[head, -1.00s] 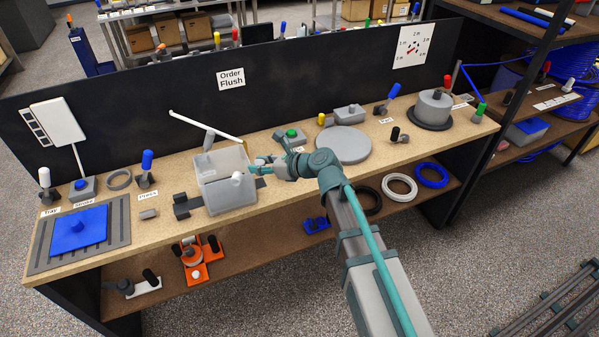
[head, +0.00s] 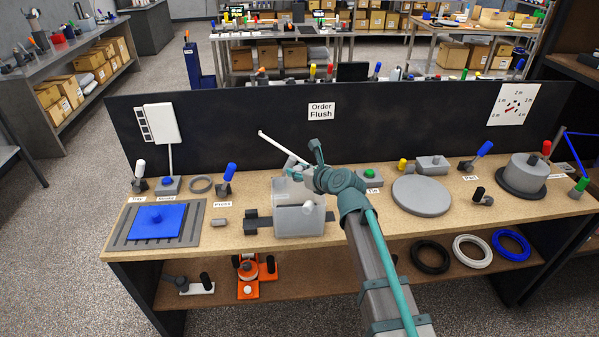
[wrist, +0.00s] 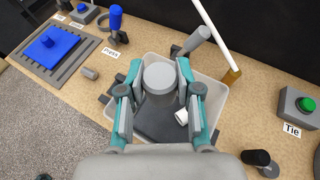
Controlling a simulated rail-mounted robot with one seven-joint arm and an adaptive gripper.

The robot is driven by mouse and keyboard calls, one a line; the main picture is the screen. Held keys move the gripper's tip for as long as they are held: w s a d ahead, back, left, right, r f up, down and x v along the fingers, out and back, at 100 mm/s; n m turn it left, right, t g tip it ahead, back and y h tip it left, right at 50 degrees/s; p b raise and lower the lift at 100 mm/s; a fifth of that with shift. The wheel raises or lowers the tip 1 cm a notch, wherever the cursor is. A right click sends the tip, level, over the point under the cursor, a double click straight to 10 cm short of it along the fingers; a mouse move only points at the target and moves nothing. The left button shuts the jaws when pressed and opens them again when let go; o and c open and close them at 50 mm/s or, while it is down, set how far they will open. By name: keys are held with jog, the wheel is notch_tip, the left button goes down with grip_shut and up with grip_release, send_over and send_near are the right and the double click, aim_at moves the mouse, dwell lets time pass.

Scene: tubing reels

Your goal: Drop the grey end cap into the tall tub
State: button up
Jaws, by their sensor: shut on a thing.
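My gripper (wrist: 160,88) is shut on the grey end cap (wrist: 160,76), a round-topped grey cylinder between the two teal-and-grey fingers in the wrist view. In that view the cap shows against the inside of the tall tub (wrist: 218,105), a pale, open-topped box. In the head view the tub (head: 300,224) stands on the bench, and my gripper (head: 309,178) is at its upper right; my wrist partly hides the fingers and the cap there. A small white piece (wrist: 181,117) shows inside the tub in the wrist view.
A blue block (head: 160,222) sits on a slotted tray farther left. A grey disc (head: 421,196) is to the right. A black panel (head: 230,130) backs the bench.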

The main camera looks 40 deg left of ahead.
jog(key=shift+f+b, duration=1.25)
jog(key=shift+f, duration=0.35)
jog(key=o, duration=1)
jog(key=shift+d+r, duration=0.1)
jog(key=v, duration=1.1)
jog(key=shift+d, duration=0.35)
jog(key=shift+s+r, duration=0.1)
